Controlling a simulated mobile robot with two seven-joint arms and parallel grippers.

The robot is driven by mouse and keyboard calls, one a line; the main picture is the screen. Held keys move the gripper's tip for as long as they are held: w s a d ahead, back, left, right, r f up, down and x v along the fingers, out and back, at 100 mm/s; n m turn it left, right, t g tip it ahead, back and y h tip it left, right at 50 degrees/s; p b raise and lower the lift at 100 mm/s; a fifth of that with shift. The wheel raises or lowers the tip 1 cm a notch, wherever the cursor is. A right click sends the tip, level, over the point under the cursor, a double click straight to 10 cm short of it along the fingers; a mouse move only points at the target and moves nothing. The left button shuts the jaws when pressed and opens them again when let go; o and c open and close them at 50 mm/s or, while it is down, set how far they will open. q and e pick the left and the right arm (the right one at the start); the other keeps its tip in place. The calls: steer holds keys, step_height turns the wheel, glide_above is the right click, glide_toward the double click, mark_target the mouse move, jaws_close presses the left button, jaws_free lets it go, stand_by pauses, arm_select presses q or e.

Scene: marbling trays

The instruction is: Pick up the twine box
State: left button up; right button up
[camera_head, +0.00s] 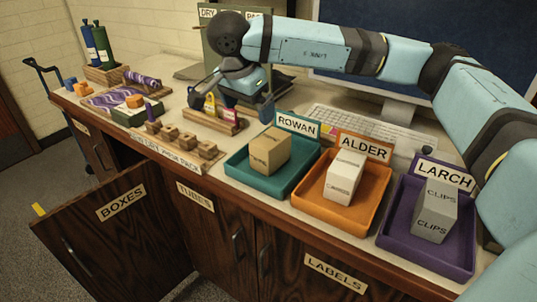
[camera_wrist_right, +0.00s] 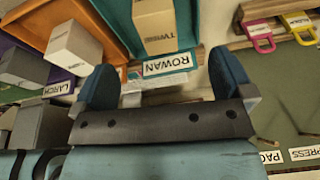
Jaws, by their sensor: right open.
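The twine box is a tan cardboard box (camera_head: 270,151) standing in the teal tray (camera_head: 238,172) labelled ROWAN. In the right wrist view the box (camera_wrist_right: 156,28) shows the word TWINE, partly cut off by the top edge. My right gripper (camera_head: 230,103) is open and empty, behind and left of the teal tray, near the padlock rack. In the right wrist view the gripper's two blue fingers (camera_wrist_right: 163,82) are spread apart, with the ROWAN label beyond them. My left gripper is not in view.
An orange tray (camera_head: 318,213) labelled ALDER holds a white box (camera_head: 345,176). A purple tray (camera_head: 428,256) labelled LARCH holds a grey clips box (camera_head: 434,213). Padlocks hang on a rack (camera_head: 222,122). A keyboard (camera_head: 365,128) lies behind the trays. A BOXES cupboard door (camera_head: 105,245) stands open below.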

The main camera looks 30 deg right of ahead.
mark_target(269, 139)
steer(key=shift+h, duration=0.7)
steer(key=x, duration=0.3)
steer(key=d+b+x, duration=0.1)
steer(key=x, duration=0.2)
steer(key=d+x, duration=0.1)
steer(key=x, duration=0.2)
steer(key=shift+s+r, duration=0.1)
steer(key=shift+r, duration=0.25)
steer(key=shift+b+x, duration=0.8)
steer(key=shift+x, duration=2.1)
steer(key=shift+a, duration=0.15)
steer(key=shift+f, duration=0.3)
steer(key=shift+c, duration=0.2)
steer(key=c, duration=1.1)
